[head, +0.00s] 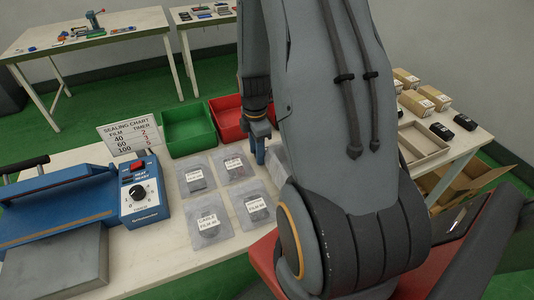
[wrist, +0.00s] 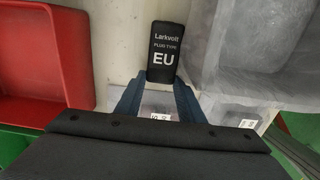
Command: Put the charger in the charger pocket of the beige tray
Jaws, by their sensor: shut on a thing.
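My gripper (wrist: 161,80) is shut on a black charger (wrist: 164,48) with white lettering "Larkvott, plug type EU", seen in the wrist view between the two blue fingertips. In the head view my gripper (head: 259,148) points down over the workbench in front of the red bin. The charger in it cannot be made out there. The beige tray (head: 403,171) lies on the right part of the bench, partly hidden behind my arm. Its visible compartments look empty, and I cannot tell which is the charger pocket.
A red bin (head: 228,118) and a green bin (head: 190,131) stand at the bench's back. Several labelled bags (head: 211,222) lie left of my gripper, beside a blue sealer (head: 141,200). Two black items (head: 441,131) (head: 465,122) and several small boxes (head: 416,103) are near the tray.

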